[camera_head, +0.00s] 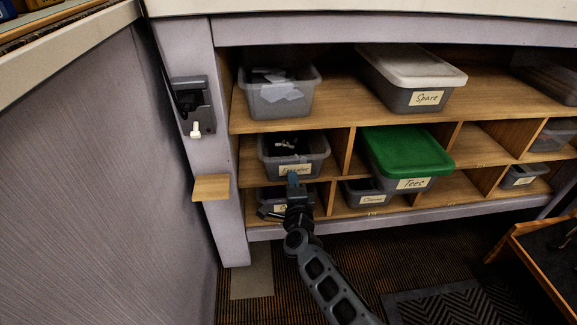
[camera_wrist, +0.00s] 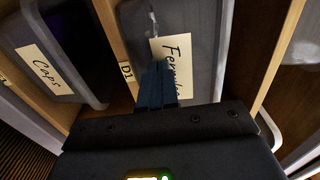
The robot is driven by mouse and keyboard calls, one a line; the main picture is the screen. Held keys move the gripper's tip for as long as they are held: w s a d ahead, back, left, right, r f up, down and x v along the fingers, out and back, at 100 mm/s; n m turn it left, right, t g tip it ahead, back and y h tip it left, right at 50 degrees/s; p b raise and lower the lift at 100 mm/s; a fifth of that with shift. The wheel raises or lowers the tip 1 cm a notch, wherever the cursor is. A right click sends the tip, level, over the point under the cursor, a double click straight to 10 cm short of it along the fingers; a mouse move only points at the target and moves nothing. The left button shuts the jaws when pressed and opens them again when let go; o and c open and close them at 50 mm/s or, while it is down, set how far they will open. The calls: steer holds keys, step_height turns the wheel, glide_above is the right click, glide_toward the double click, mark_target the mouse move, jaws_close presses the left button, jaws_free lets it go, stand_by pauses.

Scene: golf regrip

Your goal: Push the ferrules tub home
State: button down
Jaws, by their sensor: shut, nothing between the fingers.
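The ferrules tub (camera_head: 313,163) is an open clear-grey tub with dark contents, in the left compartment of the middle shelf in the head view. Its front sticks out a little at the shelf edge. In the wrist view its label (camera_wrist: 172,62) reads "Ferrule", partly hidden by my fingers. My gripper (camera_head: 292,180) is shut and empty, with its blue fingertips at the tub's front, over the lower part of the label. The fingertips (camera_wrist: 157,85) appear to touch or nearly touch the front; I cannot tell which.
The Caps tub (camera_wrist: 50,72) sits in the neighbouring compartment in the wrist view. A green-lidded Tees tub (camera_head: 410,155) sticks out to the right. A Spare tub (camera_head: 415,85) and an open tub (camera_head: 280,98) stand above. A wooden ledge (camera_head: 211,187) juts out left.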

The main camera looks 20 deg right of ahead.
steer(key=p+v, duration=0.4)
steer(key=v, duration=0.3)
steer(key=shift+s+p, duration=0.3)
steer(key=shift+s, duration=0.05)
stand_by(1.3)
steer(key=shift+a, duration=0.1)
